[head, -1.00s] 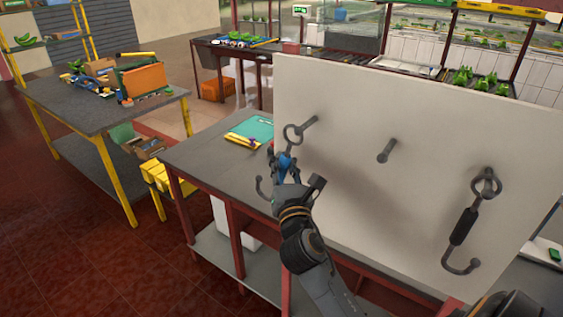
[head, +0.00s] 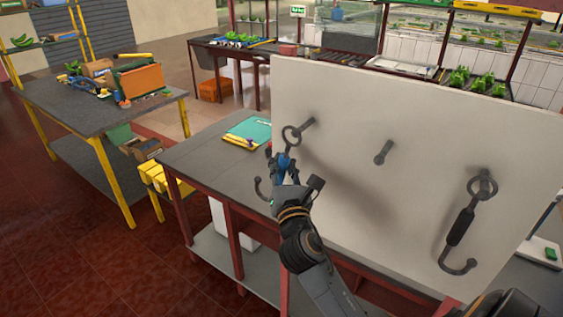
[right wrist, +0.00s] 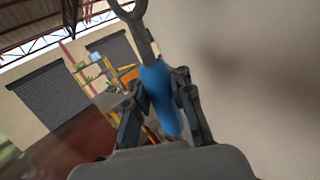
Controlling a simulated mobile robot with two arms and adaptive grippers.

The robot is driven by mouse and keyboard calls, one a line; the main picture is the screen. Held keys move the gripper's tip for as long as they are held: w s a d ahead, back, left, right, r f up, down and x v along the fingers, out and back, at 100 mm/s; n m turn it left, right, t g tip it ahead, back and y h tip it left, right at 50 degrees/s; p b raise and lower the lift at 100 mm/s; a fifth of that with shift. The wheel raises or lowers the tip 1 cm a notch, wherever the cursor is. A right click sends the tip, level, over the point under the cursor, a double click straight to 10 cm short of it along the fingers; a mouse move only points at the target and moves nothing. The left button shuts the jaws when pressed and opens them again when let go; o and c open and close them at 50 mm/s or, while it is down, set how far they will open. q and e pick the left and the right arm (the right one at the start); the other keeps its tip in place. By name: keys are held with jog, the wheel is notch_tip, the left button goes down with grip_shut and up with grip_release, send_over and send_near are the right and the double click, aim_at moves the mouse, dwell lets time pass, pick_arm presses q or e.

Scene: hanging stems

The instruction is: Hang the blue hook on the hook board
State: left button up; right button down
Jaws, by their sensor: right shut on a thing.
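The hook board (head: 345,210) is a large pale panel with three dark pegs. The left peg (head: 307,124) has the blue hook's ring beside or over its end; I cannot tell whether the ring is around it. The middle peg (head: 383,152) is bare. A black hook (head: 462,226) hangs by its ring on the right peg. The blue hook (head: 285,162) has a grey ring on top and a curved lower end. My right gripper (head: 280,172) is shut on its blue handle, which also shows in the right wrist view (right wrist: 158,92). My left gripper is out of view.
Another table (head: 60,105) with boxes stands further left. The air left of the board is free.

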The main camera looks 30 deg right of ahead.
jog(key=shift+w+d+r+p, duration=0.1)
jog(key=shift+w+d+p, duration=0.2)
jog(key=shift+d, duration=0.45)
jog(key=shift+w+d+f+p, duration=0.15)
jog(key=shift+w+d, duration=0.2)
jog(key=shift+d, duration=0.4)
jog(key=shift+w+d+r+p, duration=0.15)
jog(key=shift+w+d+p, duration=0.15)
jog(key=shift+d, duration=0.45)
dwell(1.7)
jog(key=shift+w+f+b, duration=0.25)
jog(key=shift+f+b, duration=0.05)
jog(key=shift+f, duration=0.1)
dwell(0.4)
dwell(0.3)
jog(key=c, duration=1.1)
grip_release()
jog(key=shift+s+f, duration=0.1)
